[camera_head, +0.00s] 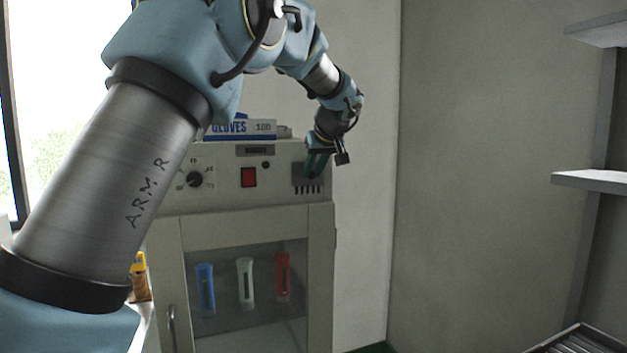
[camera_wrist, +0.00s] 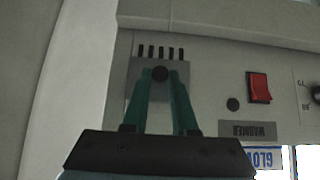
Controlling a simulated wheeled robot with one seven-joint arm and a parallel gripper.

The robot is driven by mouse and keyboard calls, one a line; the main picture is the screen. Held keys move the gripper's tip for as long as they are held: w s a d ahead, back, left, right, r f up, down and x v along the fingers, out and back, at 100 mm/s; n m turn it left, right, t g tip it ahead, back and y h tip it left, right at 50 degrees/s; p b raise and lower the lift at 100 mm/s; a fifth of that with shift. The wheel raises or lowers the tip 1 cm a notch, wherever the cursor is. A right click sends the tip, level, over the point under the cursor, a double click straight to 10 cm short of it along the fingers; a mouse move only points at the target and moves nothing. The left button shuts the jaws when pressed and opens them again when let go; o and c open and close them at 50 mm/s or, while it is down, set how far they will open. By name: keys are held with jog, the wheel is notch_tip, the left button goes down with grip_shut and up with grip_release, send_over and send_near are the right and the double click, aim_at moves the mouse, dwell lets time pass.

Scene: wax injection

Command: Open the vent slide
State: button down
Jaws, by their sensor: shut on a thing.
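The vent slide is a small grey plate (camera_head: 299,171) at the right end of the warmer's control panel. Several dark vent slots (camera_head: 307,189) show beside the plate's lower edge. The fingers hide part of the plate.
The panel has a red switch (camera_head: 249,178) and a black dial (camera_head: 195,179). A glove box (camera_head: 243,130) lies on top of the warmer. Blue, white and red tubes (camera_head: 283,277) show behind the door's window. Shelves (camera_head: 590,181) stand at the right; the space between is free.

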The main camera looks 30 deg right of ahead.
jog(key=shift+r, duration=1.6)
jog(key=c, duration=0.7)
grip_release()
jog(key=b+v, duration=0.3)
jog(key=v, duration=0.7)
jog(key=shift+s+r, duration=0.25)
jog(key=shift+r, duration=0.05)
jog(key=shift+a, duration=0.1)
